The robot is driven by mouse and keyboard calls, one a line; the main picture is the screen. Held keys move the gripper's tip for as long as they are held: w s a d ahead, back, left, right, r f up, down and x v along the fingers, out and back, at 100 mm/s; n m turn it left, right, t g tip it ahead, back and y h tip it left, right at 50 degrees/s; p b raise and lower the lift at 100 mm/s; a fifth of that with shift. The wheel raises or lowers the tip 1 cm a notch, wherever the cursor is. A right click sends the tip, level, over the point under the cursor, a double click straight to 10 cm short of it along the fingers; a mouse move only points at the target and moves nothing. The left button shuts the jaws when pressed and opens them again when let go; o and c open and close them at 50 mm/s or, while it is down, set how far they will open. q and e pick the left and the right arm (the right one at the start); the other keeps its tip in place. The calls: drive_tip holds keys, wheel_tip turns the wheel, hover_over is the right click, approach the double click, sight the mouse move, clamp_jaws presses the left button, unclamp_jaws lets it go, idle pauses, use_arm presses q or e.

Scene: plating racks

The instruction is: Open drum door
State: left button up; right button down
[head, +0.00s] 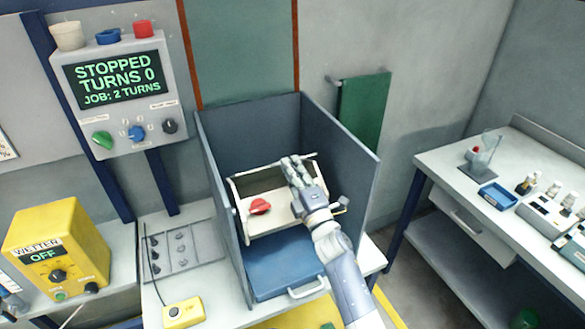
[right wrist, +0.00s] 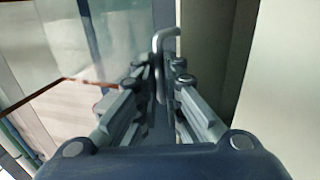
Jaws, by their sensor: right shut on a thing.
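The drum (head: 284,222) is a cream, box-like body inside a grey-blue open-fronted housing (head: 345,160). A red knob (head: 260,206) sits on its front left, and a dark opening (head: 262,182) shows above the cream front. My right gripper (head: 296,168) reaches over the drum's upper right and covers part of it. In the right wrist view its fingers (right wrist: 160,85) are closed around a bent grey metal handle (right wrist: 161,50). Whether the handle belongs to the door is hidden in the head view. My left gripper is not in view.
A control panel (head: 115,125) at the left reads STOPPED, TURNS 0, JOB: 2 TURNS. A yellow wetter box (head: 85,225) reads OFF. A blue tray (head: 270,270) lies under the drum. A bench (head: 455,165) with small items stands at the right. The housing walls flank my right arm.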

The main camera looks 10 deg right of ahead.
drive_tip(key=shift+r, duration=0.15)
drive_tip(key=w+r, duration=0.1)
drive_tip(key=w+a+r+b, duration=0.1)
drive_tip(key=w+r, duration=0.1)
drive_tip(key=w+r+b, duration=0.1)
drive_tip(key=shift+w+a+r, duration=0.15)
drive_tip(key=shift+w+a, duration=0.15)
drive_tip(key=shift+w, duration=0.1)
drive_tip(key=shift+w+a+r+b, duration=0.2)
drive_tip(key=shift+w+r+b, duration=0.15)
drive_tip(key=shift+w, duration=0.2)
drive_tip(key=shift+w+a+r+b, duration=0.15)
drive_tip(key=shift+w+r+b, duration=0.2)
drive_tip(key=shift+w, duration=0.2)
drive_tip(key=c, duration=1.7)
unclamp_jaws()
drive_tip(key=shift+r, duration=0.1)
drive_tip(key=shift+s+d, duration=0.1)
drive_tip(key=shift+s, duration=0.15)
